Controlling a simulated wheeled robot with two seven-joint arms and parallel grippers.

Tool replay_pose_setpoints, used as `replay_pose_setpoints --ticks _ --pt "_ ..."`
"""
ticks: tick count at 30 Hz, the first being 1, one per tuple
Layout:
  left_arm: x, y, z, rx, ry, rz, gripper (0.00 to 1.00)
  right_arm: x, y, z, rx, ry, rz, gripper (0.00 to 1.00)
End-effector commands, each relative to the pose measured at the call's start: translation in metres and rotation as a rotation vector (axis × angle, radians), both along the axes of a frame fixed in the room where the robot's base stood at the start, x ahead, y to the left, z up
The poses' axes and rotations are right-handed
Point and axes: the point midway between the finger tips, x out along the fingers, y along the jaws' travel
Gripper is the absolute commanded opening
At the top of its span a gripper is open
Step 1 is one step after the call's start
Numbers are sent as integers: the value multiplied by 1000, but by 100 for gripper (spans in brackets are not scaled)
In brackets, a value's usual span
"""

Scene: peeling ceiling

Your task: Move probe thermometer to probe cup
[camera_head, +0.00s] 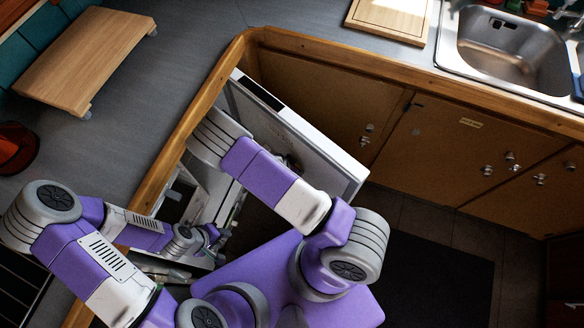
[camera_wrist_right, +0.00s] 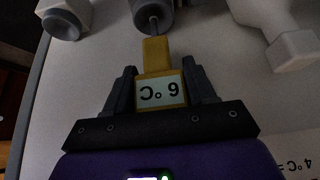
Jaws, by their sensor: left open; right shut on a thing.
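The probe thermometer (camera_wrist_right: 158,82) is yellow, with a pale display reading 6 °C upside down in the right wrist view. My right gripper (camera_wrist_right: 161,92) is shut on its body, one dark finger on each side. Its thin metal stem points away to a round grey holder (camera_wrist_right: 152,14), likely the probe cup; I cannot tell how deep the stem sits in it. In the head view the right gripper is hidden at the opened white appliance. My left gripper (camera_head: 210,236) is open and empty, near the appliance's front.
The appliance's white door (camera_head: 335,165) stands open against wooden cupboards (camera_head: 440,140). Pale grey-white fittings (camera_wrist_right: 290,40) flank the holder. A card (camera_wrist_right: 298,167) marked 4 °C lies at lower right. A wooden board (camera_head: 85,55) and a sink (camera_head: 515,50) are on the counter.

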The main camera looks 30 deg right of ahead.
Motion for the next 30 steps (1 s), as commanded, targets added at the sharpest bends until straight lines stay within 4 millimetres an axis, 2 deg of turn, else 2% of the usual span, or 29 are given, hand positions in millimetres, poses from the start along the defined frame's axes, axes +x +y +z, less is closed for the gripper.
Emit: replay_pose_setpoints --ticks 8,21,30 --pt "0 0 8 0 0 0 40 0 0 9 1 0 0 18" --pt "0 0 49 0 0 0 40 0 0 52 0 0 0 18" --pt "0 0 50 0 0 0 40 0 0 54 0 0 0 18"
